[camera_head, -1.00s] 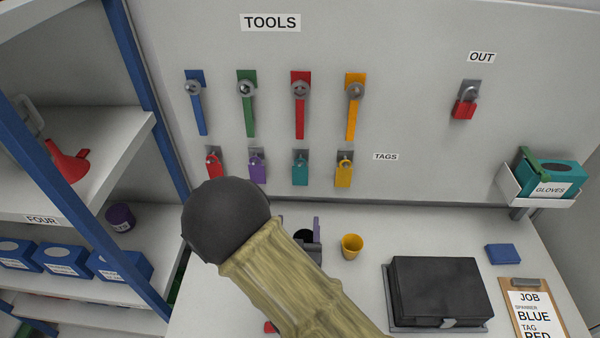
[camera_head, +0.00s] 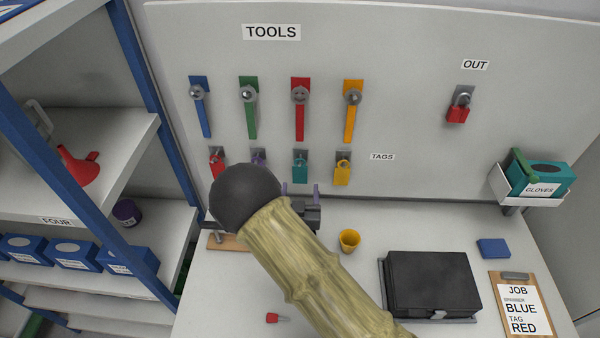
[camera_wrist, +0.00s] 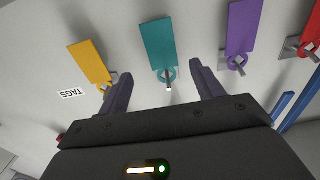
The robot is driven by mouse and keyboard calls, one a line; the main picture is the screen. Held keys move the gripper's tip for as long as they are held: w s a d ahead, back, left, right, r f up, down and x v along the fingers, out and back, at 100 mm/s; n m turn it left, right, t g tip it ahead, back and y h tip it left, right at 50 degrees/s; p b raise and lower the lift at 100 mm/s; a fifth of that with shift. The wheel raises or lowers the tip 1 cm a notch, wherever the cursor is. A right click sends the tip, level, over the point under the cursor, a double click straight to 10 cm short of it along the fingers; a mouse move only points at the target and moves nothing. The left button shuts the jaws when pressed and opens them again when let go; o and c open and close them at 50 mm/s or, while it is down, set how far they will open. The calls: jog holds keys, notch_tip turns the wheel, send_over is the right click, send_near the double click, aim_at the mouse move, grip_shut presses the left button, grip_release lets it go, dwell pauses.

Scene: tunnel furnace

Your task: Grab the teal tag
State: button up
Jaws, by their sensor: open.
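The teal tag (camera_head: 300,168) hangs on a hook on the wall board, between the purple tag (camera_head: 258,158) and the yellow tag (camera_head: 343,169). In the wrist view the teal tag (camera_wrist: 158,45) appears upside down, with its ring on a metal hook just beyond the finger gap. My gripper (camera_wrist: 160,82) is open and empty, its two fingers on either side of the hook's line. In the head view my gripper (camera_head: 302,190) shows just below the teal tag, partly hidden by my arm. No contact with the tag is visible.
A red tag (camera_head: 217,163) hangs left of the purple one. Coloured spanners hang above. On the bench stand a yellow cup (camera_head: 349,241), a black case (camera_head: 432,284) and a small red item (camera_head: 272,318). A shelf unit (camera_head: 150,100) stands at left.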

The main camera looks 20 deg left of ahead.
aim_at(300, 173)
jog(key=p+x, duration=0.3)
jog(key=x, duration=0.1)
jog(key=shift+w+a+f, duration=0.1)
jog(key=shift+w+a, duration=0.05)
jog(key=shift+a, duration=0.1)
jog(key=shift+w+f+p, duration=0.1)
jog(key=shift+w+p, duration=0.2)
jog(key=shift+w, duration=0.1)
jog(key=shift+a, duration=0.1)
jog(key=shift+c, duration=0.5)
jog(key=c, duration=0.9)
